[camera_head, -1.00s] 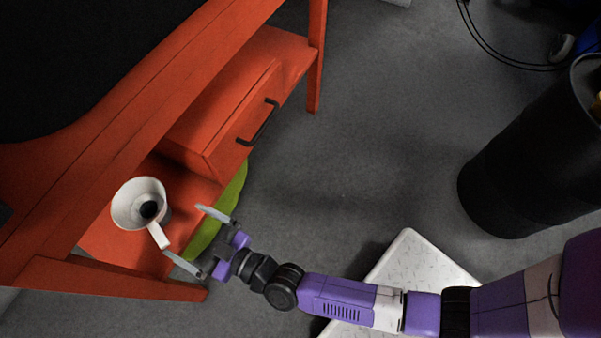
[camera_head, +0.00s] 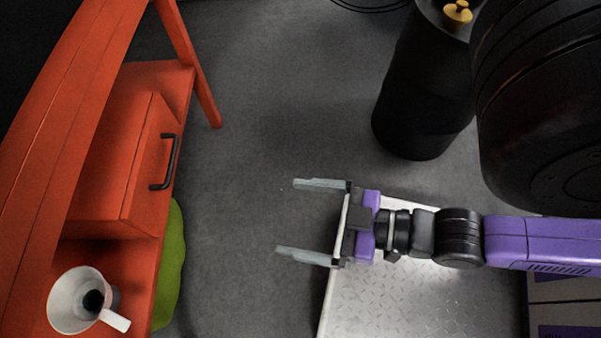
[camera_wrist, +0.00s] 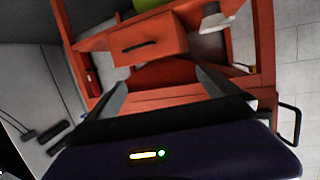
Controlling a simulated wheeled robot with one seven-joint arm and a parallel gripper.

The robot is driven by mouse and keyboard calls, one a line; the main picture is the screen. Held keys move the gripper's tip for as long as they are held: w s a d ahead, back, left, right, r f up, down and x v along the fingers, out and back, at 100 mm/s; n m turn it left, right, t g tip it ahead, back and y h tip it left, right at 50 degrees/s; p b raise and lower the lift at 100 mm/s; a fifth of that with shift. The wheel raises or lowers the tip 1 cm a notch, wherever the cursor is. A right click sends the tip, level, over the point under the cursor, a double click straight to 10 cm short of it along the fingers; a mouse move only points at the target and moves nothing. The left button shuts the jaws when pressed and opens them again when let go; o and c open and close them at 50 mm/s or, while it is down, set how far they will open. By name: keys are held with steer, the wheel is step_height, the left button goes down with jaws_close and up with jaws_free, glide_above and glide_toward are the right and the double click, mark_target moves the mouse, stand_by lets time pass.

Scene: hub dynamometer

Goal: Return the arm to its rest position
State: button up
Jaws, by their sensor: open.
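My gripper (camera_head: 308,218) is open and empty in the head view, its two grey fingers pointing left. It is over the grey floor, at the left edge of my light base plate, and apart from the orange desk (camera_head: 95,110). In the wrist view my gripper (camera_wrist: 160,90) shows its two fingers spread, with the orange desk (camera_wrist: 262,50) beyond them. My purple and black arm reaches in from the right.
A white mug (camera_head: 75,302) with something dark in it stands on the desk's lower shelf. The drawer (camera_head: 150,165) has a black handle. A green rounded thing (camera_head: 170,270) lies beside the shelf. A black bin (camera_head: 425,90) stands at the upper right. Floor between is clear.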

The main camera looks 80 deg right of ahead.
steer(key=shift+s+d+r, duration=0.2)
steer(key=shift+s+r, duration=0.1)
steer(key=shift+r, duration=0.25)
step_height(320, 180, up, 29)
steer(key=p, duration=2.9)
steer(key=shift+r, duration=0.2)
